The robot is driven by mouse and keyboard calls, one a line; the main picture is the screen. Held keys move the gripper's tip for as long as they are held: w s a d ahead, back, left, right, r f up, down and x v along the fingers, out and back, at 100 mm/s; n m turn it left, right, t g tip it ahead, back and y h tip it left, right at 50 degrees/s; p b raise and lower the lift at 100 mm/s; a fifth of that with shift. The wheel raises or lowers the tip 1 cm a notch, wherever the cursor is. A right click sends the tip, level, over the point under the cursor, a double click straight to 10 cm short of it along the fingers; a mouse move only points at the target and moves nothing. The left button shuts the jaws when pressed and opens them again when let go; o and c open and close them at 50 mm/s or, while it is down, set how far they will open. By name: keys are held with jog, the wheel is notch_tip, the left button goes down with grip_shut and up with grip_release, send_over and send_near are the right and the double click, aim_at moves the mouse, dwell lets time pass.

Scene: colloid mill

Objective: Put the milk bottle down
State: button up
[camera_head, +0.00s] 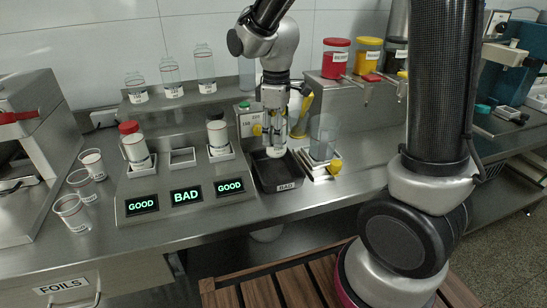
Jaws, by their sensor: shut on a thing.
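A milk bottle (278,147), clear with white content low down, hangs upright in my gripper (274,125). My gripper points down and is shut on the bottle's upper part. Two more bottles stand in the rack: one with a red cap (133,147) at the left slot and one with a dark cap (217,135) at the right slot. The middle slot (182,158) is empty.
Displays below the slots read GOOD (141,205), BAD (187,196), GOOD (230,187). A clear container with a yellow tap (322,139) stands close right of the tray. Cups (72,212) stand at the left. Empty bottles (170,75) line the back shelf.

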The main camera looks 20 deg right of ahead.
aim_at(276, 153)
notch_tip(276, 153, down, 7)
jog(key=shift+r, duration=0.1)
dwell(0.4)
jog(key=o, duration=1.2)
notch_tip(276, 153, up, 12)
jog(key=shift+f, duration=0.1)
jog(key=shift+s+d+r, duration=0.15)
jog(key=shift+d+r, duration=0.05)
jog(key=shift+r, duration=0.1)
jog(key=s+d+r+m+t, duration=0.2)
jog(key=s+d+r+m, duration=0.1)
jog(key=s+d+m, duration=0.2)
jog(key=s+d+r+m+t, duration=0.2)
jog(key=s+d+r+m, duration=0.2)
jog(key=s+d, duration=0.5)
jog(key=s+m, duration=0.2)
jog(key=s, duration=0.2)
jog(key=shift+s+d, duration=0.25)
jog(key=shift+s, duration=0.15)
